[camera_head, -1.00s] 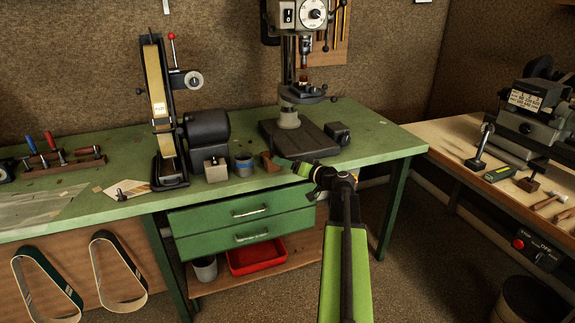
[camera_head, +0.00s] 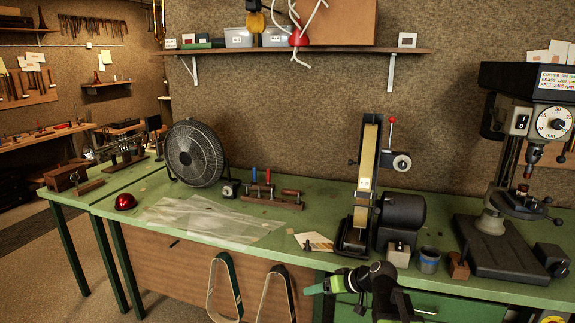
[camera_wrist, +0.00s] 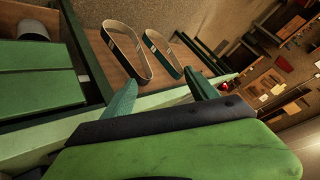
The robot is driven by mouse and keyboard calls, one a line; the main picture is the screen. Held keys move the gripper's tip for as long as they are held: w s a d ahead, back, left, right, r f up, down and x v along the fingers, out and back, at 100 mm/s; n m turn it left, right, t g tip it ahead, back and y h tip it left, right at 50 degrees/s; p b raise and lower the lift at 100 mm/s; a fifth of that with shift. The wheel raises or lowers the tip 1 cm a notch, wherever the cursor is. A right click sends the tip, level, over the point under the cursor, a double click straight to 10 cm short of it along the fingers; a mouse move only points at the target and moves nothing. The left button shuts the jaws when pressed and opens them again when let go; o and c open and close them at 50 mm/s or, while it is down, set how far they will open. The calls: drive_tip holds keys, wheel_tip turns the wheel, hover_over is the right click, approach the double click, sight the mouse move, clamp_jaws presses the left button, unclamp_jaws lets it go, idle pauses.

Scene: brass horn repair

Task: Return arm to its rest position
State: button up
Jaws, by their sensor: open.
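My gripper (camera_head: 316,288) shows at the bottom of the head view, its green fingertips pointing left in front of the green workbench's (camera_head: 330,237) front edge. My black and green arm shows just right of it, low in the picture. In the wrist view my gripper (camera_wrist: 161,94) has its two green fingers spread apart with nothing between them. Sanding belts (camera_wrist: 125,50) hang on a brown panel beyond the fingers. I cannot tell the exact gap between gripper and bench.
On the bench stand a belt sander (camera_head: 362,190), a drill press (camera_head: 510,210), a blue tin (camera_head: 429,260), a fan (camera_head: 195,153) and a red dome (camera_head: 125,201). A shelf (camera_head: 300,50) is on the wall above. Bare floor (camera_head: 50,270) shows at the lower left.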

drive_tip(key=s+a+f+g+h, duration=0.2)
drive_tip(key=s+a, duration=0.1)
drive_tip(key=s, duration=0.3)
drive_tip(key=s+d+f+m+g+h, duration=0.3)
drive_tip(key=s+d+f+g+h, duration=0.1)
drive_tip(key=s+d, duration=0.5)
drive_tip(key=shift+m+h+p, duration=0.35)
drive_tip(key=shift+m+h, duration=0.05)
drive_tip(key=shift+h, duration=0.4)
drive_tip(key=shift+w+f, duration=0.1)
